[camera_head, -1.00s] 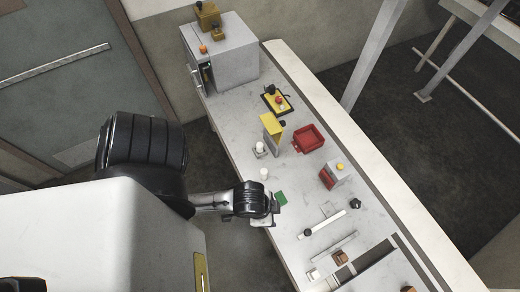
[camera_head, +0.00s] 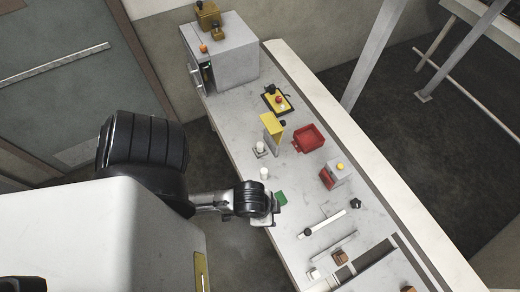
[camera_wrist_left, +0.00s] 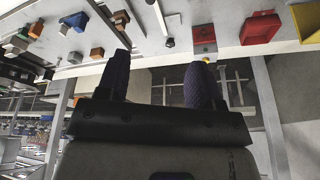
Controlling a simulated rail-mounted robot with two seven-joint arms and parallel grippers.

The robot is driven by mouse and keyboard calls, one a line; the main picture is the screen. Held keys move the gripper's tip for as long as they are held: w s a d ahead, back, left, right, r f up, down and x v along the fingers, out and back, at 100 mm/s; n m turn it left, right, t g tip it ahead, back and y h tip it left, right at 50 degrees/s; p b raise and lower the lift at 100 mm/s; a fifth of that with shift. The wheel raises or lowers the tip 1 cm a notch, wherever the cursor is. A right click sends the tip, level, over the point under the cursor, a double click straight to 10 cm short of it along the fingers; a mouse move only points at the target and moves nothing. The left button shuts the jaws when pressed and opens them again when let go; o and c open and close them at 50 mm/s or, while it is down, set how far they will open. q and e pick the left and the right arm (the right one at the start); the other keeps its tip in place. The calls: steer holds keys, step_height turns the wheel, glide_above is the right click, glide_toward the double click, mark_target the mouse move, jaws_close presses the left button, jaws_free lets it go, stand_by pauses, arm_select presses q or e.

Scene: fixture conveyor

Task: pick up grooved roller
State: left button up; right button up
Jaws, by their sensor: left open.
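I cannot tell for sure which thing is the grooved roller. Two small white cylinders stand on the bench in the head view, one (camera_head: 260,147) beside the yellow block and one (camera_head: 264,173) nearer my left arm. My right gripper does not show.
A red tray (camera_head: 309,138), a yellow block (camera_head: 271,131) and a red-and-grey button box (camera_head: 335,174) stand on the bench. A grey cabinet (camera_head: 232,62) fills its far end. Bars and small brown blocks (camera_head: 340,257) lie toward the near end.

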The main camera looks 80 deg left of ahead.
arm_select(q)
steer(key=shift+o, duration=0.8)
